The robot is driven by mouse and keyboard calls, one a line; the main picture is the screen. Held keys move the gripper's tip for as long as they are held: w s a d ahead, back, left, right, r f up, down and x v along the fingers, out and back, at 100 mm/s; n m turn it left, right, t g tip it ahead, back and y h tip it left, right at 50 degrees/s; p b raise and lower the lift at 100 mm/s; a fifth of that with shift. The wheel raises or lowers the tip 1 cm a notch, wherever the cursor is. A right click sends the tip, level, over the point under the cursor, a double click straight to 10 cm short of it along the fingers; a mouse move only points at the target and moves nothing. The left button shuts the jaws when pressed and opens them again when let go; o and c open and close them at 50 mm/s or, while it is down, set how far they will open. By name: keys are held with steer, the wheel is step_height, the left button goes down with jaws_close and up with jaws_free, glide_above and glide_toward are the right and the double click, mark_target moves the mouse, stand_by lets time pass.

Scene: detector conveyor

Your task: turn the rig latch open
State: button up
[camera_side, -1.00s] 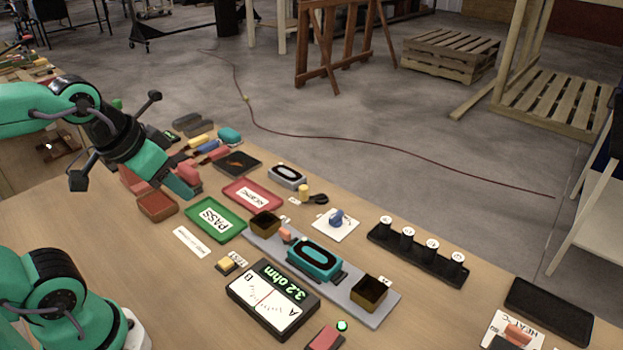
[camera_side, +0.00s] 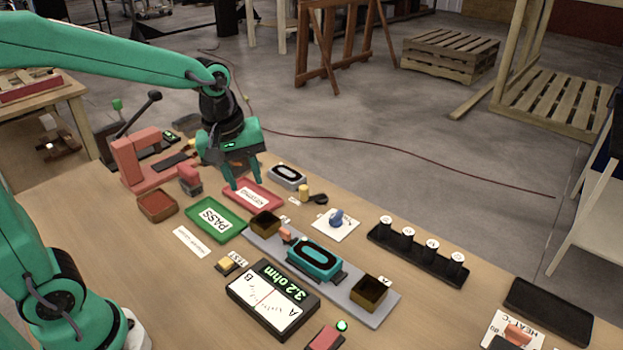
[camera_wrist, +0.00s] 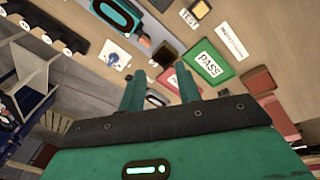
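The rig is a grey rail (camera_side: 352,292) on the table, with a brown open box near each end and a teal unit with a black oval ring (camera_side: 314,260) between them. A small orange piece (camera_side: 285,235) sits beside the left box (camera_side: 265,223); it may be the latch, but I cannot tell for sure or read its position. The wrist view shows the teal unit (camera_wrist: 118,14) at the top. My gripper (camera_side: 244,179) is open and empty, fingers pointing down over the red tray's far-left side, left of and behind the rig. Its two fingers stand apart in the wrist view (camera_wrist: 161,88).
A green PASS tray (camera_side: 215,219) and a red labelled tray (camera_side: 258,196) lie left of the rig. A blue knob on a white plate (camera_side: 338,219) and a black rack of spools (camera_side: 410,254) stand right of it. A meter (camera_side: 272,298) is in front.

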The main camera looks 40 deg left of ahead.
mark_target(285, 230)
steer(key=w+f+n, duration=0.2)
steer(key=f, duration=0.1)
steer(key=w+d+f+n+g, duration=0.1)
steer(key=w+f+n, duration=0.1)
steer(key=w+f, duration=0.1)
steer(key=w+d+f+n+g, duration=0.1)
steer(key=w+f+n, duration=0.1)
steer(key=f+n, duration=0.1)
steer(key=shift+w+f, duration=0.25)
steer(key=shift+w, duration=0.05)
steer(key=shift+f, duration=3.9)
jaws_close()
